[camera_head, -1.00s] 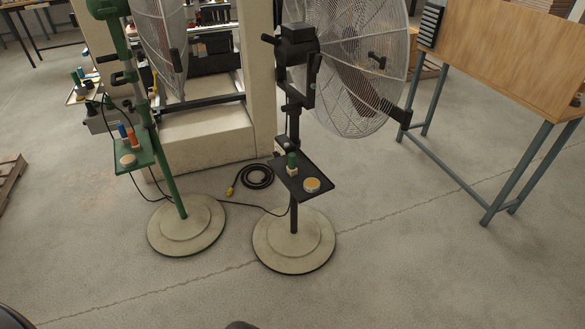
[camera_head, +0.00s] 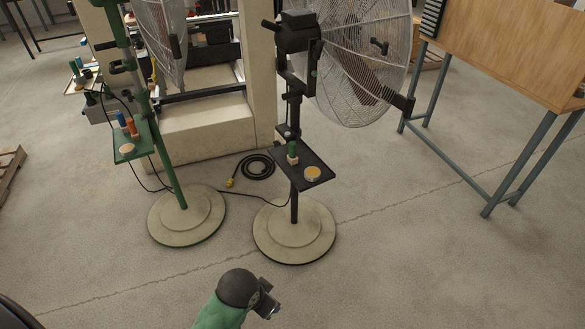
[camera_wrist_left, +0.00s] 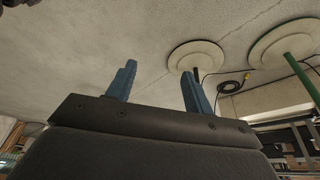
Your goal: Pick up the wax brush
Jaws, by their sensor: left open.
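A small brush-like item with a green handle and a pale lower end (camera_head: 293,152) stands on the black tray (camera_head: 317,161) of the black fan stand. It may be the wax brush, but it is too small to be sure. A round tin with an orange-yellow top (camera_head: 313,174) sits beside it. In the left wrist view my left gripper (camera_wrist_left: 158,82) has its two blue fingers apart with nothing between them. The stands' round bases show beyond the fingers, well away from them. The brush cannot be made out there. My right gripper is not in view.
A green stand (camera_head: 172,178) at left has its own tray (camera_head: 126,144) with blue and orange items and a tin. Large caged fans (camera_head: 352,62) rise above the stands. A cable coil (camera_head: 256,167) lies behind. A wooden bench (camera_head: 510,45) stands at right. The front floor is clear.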

